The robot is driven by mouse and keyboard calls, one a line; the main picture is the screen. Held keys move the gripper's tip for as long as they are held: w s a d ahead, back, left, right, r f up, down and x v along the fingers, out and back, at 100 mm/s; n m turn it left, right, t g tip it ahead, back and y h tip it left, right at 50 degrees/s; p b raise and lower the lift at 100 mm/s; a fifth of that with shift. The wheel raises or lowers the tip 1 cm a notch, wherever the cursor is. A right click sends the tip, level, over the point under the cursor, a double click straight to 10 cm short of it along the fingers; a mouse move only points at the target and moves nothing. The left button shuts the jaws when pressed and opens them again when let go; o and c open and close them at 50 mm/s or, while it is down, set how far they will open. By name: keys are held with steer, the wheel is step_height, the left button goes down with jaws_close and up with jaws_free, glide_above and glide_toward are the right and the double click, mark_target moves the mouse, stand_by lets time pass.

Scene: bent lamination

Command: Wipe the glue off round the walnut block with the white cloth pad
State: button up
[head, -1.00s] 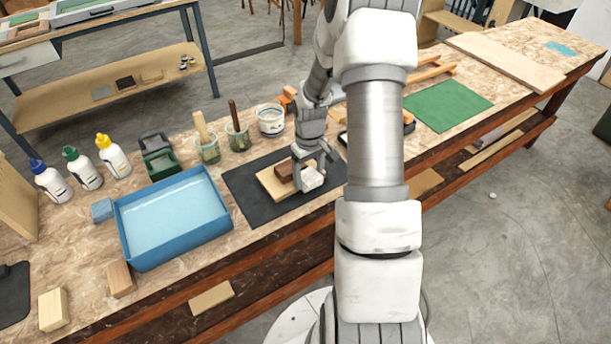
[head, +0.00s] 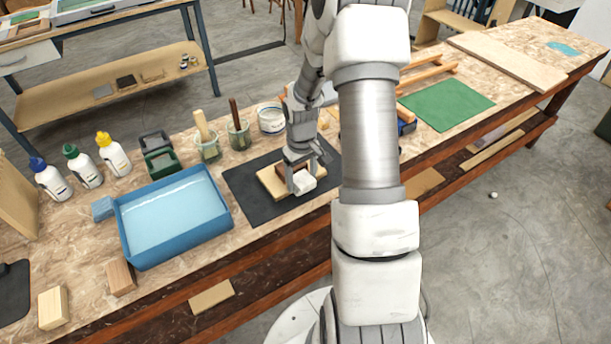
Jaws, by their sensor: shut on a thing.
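My gripper (head: 302,178) points down over the light wooden board (head: 270,182). It is shut on the white cloth pad (head: 304,185), which is low at the board's front right part. The walnut block (head: 282,170) sits on the board, close behind and left of the pad, and is partly hidden by my fingers. I cannot tell whether the pad touches the block or the board. Glue round the block is too small to make out.
The board lies on a black mat (head: 243,192). A blue tray of water (head: 228,222) stands to the left. Glue bottles (head: 113,158), brush pots (head: 207,150) and a white tub (head: 271,120) stand behind. A green mat (head: 447,105) lies right of my arm.

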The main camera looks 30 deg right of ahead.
steer(key=shift+a, duration=0.25)
steer(key=shift+a, duration=0.75)
steer(key=shift+s+d+r+p, duration=0.1)
steer(key=shift+s+r+p, duration=0.35)
steer(key=shift+r, duration=0.35)
steer(key=shift+s+r+p, duration=0.35)
steer(key=shift+r+p, duration=0.1)
steer(key=shift+r, duration=0.3)
step_height(320, 180, up, 7)
steer(key=p, duration=0.5)
steer(key=shift+w, duration=0.1)
